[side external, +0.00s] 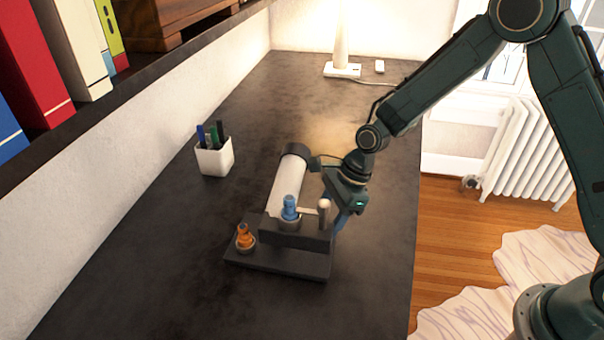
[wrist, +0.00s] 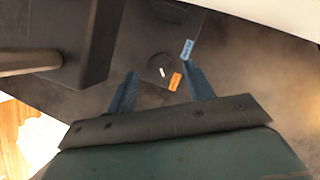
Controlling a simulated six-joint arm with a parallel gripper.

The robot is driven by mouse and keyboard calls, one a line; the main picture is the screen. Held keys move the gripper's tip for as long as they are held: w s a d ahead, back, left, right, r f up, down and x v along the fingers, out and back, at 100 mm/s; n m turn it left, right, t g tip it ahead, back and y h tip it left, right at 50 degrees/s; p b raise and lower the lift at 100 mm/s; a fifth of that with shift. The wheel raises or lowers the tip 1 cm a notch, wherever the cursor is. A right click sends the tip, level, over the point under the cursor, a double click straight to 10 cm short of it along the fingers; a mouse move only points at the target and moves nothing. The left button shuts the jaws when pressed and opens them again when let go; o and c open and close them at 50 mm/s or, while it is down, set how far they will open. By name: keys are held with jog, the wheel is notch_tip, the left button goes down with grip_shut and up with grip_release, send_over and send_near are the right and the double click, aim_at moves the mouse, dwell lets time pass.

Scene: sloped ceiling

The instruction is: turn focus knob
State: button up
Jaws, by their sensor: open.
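The focus knob (wrist: 159,66) shows in the wrist view as a dark round disc with a short white mark. My gripper (wrist: 164,71) is open, with one blue finger to either side of the knob in the picture. I cannot tell whether the fingers touch it. In the side view my gripper (side external: 341,219) is at the right side of the device, and the knob is hidden there. The device has a white tube (side external: 287,184) with a dark end.
The device's dark base (side external: 279,262) carries an orange piece (side external: 245,238), a blue piece (side external: 290,208) and a pale-topped post (side external: 324,212) near my gripper. A white pen cup (side external: 214,158) stands left on the dark desk (side external: 150,260). A lamp (side external: 342,70) stands at the back.

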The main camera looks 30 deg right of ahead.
jog(key=shift+x, duration=1.2)
jog(key=c, duration=1)
